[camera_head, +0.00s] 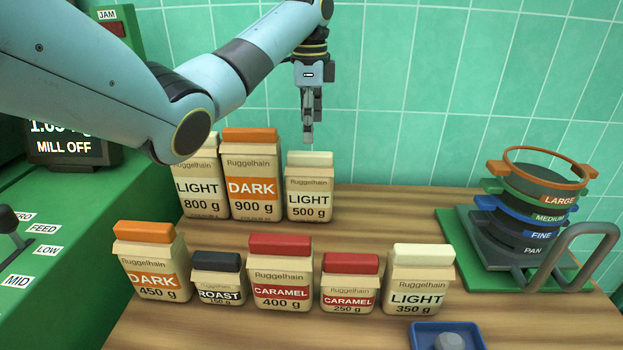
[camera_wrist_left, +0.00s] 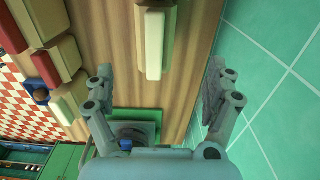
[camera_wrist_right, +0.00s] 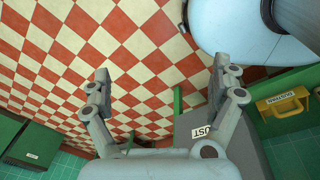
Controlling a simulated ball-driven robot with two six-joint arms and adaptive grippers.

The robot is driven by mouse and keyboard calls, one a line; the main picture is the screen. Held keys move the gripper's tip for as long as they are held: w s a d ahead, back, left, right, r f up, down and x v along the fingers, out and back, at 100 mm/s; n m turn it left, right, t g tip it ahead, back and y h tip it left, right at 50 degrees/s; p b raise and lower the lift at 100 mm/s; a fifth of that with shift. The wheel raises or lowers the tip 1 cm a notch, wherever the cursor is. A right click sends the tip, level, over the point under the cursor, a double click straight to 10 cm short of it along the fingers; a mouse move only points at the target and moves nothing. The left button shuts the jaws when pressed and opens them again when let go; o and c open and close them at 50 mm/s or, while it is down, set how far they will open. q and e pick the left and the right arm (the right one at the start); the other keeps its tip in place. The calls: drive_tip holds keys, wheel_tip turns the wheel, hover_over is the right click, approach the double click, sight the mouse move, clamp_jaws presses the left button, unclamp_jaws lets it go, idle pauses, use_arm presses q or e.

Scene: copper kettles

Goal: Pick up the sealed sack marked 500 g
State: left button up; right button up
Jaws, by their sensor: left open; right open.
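The sack marked LIGHT 500 g (camera_head: 309,200) stands upright at the right end of the back row, with a cream top. A cream-topped sack (camera_wrist_left: 155,40), apparently the same one, shows ahead between the fingers in the left wrist view. My left gripper (camera_head: 308,132) points down just above the 500 g sack, apart from it. It is open and empty, as the left wrist view (camera_wrist_left: 160,78) shows. My right gripper (camera_wrist_right: 161,72) is open and empty over a red and white checkered floor, away from the sacks.
The DARK 900 g sack (camera_head: 252,185) stands close left of the 500 g sack, beside LIGHT 800 g (camera_head: 198,200). Several sacks, including CARAMEL 400 g (camera_head: 281,285), form a front row. Stacked sieves (camera_head: 535,215) stand right. A tiled wall (camera_head: 420,90) is behind.

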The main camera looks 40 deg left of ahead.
sight(310, 166)
use_arm(q)
drive_tip(key=f, duration=0.4)
drive_tip(key=shift+s+d, duration=0.1)
drive_tip(key=shift+s, duration=0.15)
wheel_tip(310, 166, down, 5)
drive_tip(key=shift+s+d+f, duration=0.1)
drive_tip(key=shift+d, duration=0.05)
drive_tip(key=shift+f, duration=0.4)
use_arm(e)
drive_tip(key=shift+s+r, duration=0.15)
drive_tip(key=shift+s, duration=0.2)
use_arm(q)
drive_tip(key=shift+c, duration=0.3)
use_arm(e)
drive_tip(key=shift+a, duration=0.1)
use_arm(q)
drive_tip(key=c, duration=1.6)
drive_tip(key=shift+r, duration=0.1)
drive_tip(key=shift+c, duration=0.8)
use_arm(e)
drive_tip(key=shift+s, duration=0.15)
